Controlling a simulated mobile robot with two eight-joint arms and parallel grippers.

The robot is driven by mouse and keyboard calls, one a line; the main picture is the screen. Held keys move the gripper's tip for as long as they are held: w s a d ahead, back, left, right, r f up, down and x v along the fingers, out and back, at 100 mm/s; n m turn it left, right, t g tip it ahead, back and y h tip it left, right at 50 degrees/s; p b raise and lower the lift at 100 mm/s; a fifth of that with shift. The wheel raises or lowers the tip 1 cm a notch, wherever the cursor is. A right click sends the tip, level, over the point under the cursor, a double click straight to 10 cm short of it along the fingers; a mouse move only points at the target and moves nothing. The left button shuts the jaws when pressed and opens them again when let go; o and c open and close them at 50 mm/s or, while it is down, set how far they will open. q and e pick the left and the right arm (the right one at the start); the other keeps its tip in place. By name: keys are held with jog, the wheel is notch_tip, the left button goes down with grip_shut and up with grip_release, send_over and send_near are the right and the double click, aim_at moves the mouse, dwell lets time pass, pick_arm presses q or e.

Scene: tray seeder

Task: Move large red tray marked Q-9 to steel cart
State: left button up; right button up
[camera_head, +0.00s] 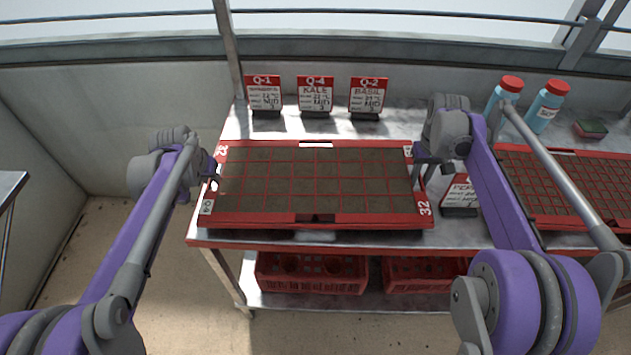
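A large red tray (318,218) with soil-filled cells sits at the front of the steel bench, "32" printed at its corner. I cannot read Q-9 on it. My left gripper (213,178) is at the tray's left end and my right gripper (421,172) is at its right end. Both are at the tray's rim, but their fingers are too small and dark to tell whether they grip it. A steel surface (9,186), possibly the cart, shows only in part at the far left edge.
Sign cards Q-1 (264,92), Q-4 (315,94) and Q-2 (367,96) stand behind the tray. Another card (459,197) stands to its right, near a second red tray (548,217). Two blue bottles (545,107) stand behind. Red crates (311,275) are below. Floor (120,240) is clear at left.

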pick_arm(q)
grip_shut()
pick_arm(e)
grip_shut()
dwell(1.2)
